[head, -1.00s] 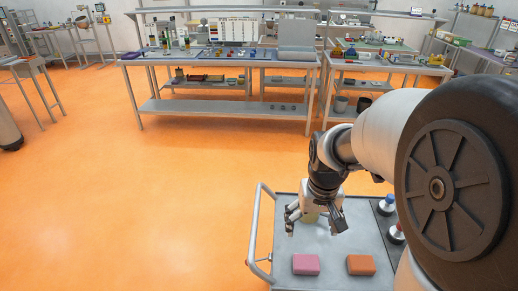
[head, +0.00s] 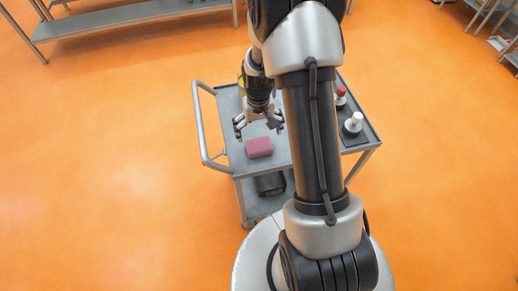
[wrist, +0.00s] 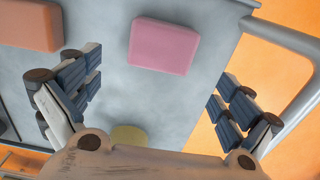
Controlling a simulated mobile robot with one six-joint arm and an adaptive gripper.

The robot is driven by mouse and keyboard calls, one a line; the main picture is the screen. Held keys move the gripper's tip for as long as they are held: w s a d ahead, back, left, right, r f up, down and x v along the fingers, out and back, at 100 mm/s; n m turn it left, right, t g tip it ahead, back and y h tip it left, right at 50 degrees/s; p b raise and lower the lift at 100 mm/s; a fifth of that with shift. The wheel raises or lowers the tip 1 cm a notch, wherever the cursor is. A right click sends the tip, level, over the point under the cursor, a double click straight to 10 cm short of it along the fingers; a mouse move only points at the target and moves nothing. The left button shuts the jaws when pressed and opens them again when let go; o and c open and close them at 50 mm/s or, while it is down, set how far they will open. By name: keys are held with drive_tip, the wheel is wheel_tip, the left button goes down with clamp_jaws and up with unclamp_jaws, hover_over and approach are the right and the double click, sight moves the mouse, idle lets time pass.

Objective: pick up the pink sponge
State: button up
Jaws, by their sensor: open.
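The pink sponge (head: 259,147) lies flat on the grey top of a cart (head: 235,165), near its front left part. My gripper (head: 260,127) is above the cart with its fingers spread and empty, slightly behind and above the sponge in the head view. In the wrist view the pink sponge (wrist: 164,46) is at the top middle, beyond the open gripper (wrist: 155,92) and apart from both fingers. An orange sponge (wrist: 28,24) lies left of it in the wrist view. My arm hides the orange sponge in the head view.
A yellow round object (wrist: 130,136) is on the cart top, partly hidden by my gripper. A red-topped item (head: 340,95) and a white-topped item (head: 353,122) stand at the cart's right. The cart's handle rail (head: 201,130) runs along the left. Orange floor around is clear.

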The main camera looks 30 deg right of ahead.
sight(259, 143)
drive_tip(key=f, duration=0.2)
drive_tip(key=f+b, duration=0.1)
drive_tip(key=f, duration=0.1)
drive_tip(key=f+b, duration=0.1)
drive_tip(key=f, duration=0.1)
drive_tip(key=shift+s+a+f, duration=0.1)
drive_tip(key=shift+s+f, duration=0.15)
drive_tip(key=shift+f, duration=0.15)
drive_tip(key=shift+r, duration=0.1)
drive_tip(key=shift+c, duration=0.4)
drive_tip(key=c, duration=0.9)
drive_tip(key=shift+r, duration=0.1)
wheel_tip(259, 143, up, 20)
drive_tip(key=p, duration=0.5)
drive_tip(key=shift+p, duration=0.3)
